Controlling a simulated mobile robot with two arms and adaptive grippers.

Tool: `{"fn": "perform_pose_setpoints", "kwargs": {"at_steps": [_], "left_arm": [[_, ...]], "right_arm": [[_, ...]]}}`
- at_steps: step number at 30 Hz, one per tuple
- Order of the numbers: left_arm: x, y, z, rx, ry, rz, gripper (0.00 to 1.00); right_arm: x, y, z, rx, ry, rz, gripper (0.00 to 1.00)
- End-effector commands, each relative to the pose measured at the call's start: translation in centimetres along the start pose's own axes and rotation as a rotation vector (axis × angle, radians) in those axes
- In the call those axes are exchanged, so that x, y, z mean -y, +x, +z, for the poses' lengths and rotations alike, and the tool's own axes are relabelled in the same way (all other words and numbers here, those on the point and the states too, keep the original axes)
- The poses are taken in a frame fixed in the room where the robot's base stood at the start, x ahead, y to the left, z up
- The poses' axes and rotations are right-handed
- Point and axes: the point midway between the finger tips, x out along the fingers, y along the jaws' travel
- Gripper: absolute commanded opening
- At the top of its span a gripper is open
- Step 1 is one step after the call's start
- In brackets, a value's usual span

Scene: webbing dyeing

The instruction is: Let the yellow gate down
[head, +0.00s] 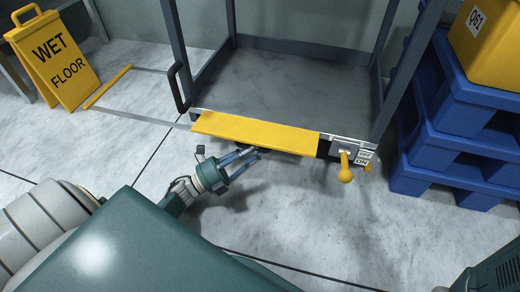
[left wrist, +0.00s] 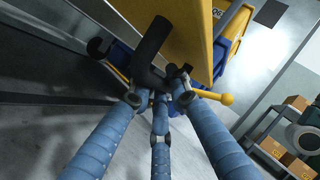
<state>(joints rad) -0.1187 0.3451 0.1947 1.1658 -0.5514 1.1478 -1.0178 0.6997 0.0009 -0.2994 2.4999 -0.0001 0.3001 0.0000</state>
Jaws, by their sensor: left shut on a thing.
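The yellow gate (head: 255,128) is a flat yellow panel across the front of a grey metal frame, low down near the floor. It also shows in the left wrist view (left wrist: 190,30), with a black bar handle (left wrist: 152,42) on its face. My left gripper (head: 250,156) is at the near side of the panel, under its front edge. In the left wrist view its blue fingers (left wrist: 162,98) are closed around the lower end of the black handle. In the head view the panel mostly hides the handle. My right gripper does not show.
Right of the gate, a yellow-knobbed lever (head: 345,172) stands by an OFF/ON label (head: 363,157). Blue pallets (head: 450,150) with a yellow box (head: 490,45) stand at right. A yellow wet floor sign (head: 57,62) stands at left. The floor in front is clear.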

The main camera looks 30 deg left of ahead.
Motion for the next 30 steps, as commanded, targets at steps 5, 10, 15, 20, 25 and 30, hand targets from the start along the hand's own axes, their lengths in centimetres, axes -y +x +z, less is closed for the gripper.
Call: {"fn": "perform_pose_setpoints", "kwargs": {"at_steps": [5,10,15,20,25,30], "left_arm": [[0.1,0.1,0.0,-0.002,-0.002,-0.004,0.00],[0.1,0.1,0.0,-0.002,-0.002,-0.004,0.23],[0.1,0.1,0.0,-0.002,-0.001,-0.003,0.26],[0.1,0.0,0.0,-0.002,-0.001,-0.002,0.26],[-0.1,-1.7,0.0,-0.002,-0.003,0.001,0.26],[0.6,-5.3,0.2,-0.002,-0.002,0.003,0.26]], "right_arm": [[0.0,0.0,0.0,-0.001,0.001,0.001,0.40],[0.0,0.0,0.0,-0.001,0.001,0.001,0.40],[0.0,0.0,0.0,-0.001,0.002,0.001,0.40],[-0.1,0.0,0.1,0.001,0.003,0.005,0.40],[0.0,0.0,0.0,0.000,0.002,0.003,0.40],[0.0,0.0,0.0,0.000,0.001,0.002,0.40]]}}
